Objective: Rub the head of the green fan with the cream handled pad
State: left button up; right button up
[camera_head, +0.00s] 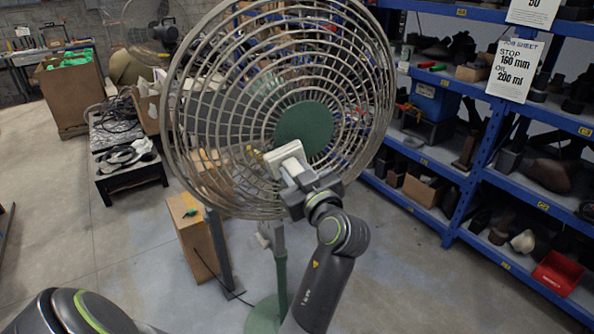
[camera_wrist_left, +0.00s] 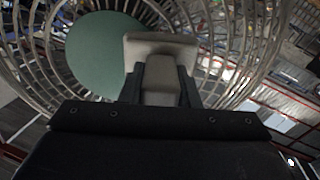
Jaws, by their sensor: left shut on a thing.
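The green fan stands in the middle of the head view, with a large round wire cage, a green hub disc (camera_head: 304,127) and a green base (camera_head: 264,316). My left gripper (camera_head: 298,174) is shut on the handle of the cream pad (camera_head: 279,154). The pad is at the front of the cage, just below and left of the hub. In the left wrist view the pad (camera_wrist_left: 160,45) stands in front of the wires, partly overlapping the green disc (camera_wrist_left: 100,55). I cannot tell whether its face touches the cage. My right gripper is not in view.
Blue shelves (camera_head: 462,190) with dark parts and a red bin (camera_head: 557,272) stand on the right. A cardboard box (camera_head: 196,240) stands behind the fan at left. A low black table (camera_head: 131,177) with cables is further left. Open floor lies at left.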

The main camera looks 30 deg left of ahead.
pick_arm(q)
jog(key=shift+s+d+r, duration=0.1)
jog(key=shift+d+r, duration=0.05)
jog(key=shift+d, duration=0.1)
jog(key=shift+a, duration=0.1)
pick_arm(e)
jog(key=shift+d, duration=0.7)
pick_arm(q)
jog(key=shift+a, duration=0.15)
jog(key=shift+w+a, duration=0.1)
jog(key=shift+w, duration=0.1)
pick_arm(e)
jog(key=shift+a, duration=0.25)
pick_arm(q)
jog(key=shift+w+a, duration=0.2)
jog(key=shift+a, duration=0.05)
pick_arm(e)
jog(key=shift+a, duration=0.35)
pick_arm(q)
jog(key=shift+w+a, duration=0.2)
jog(key=shift+a, duration=0.15)
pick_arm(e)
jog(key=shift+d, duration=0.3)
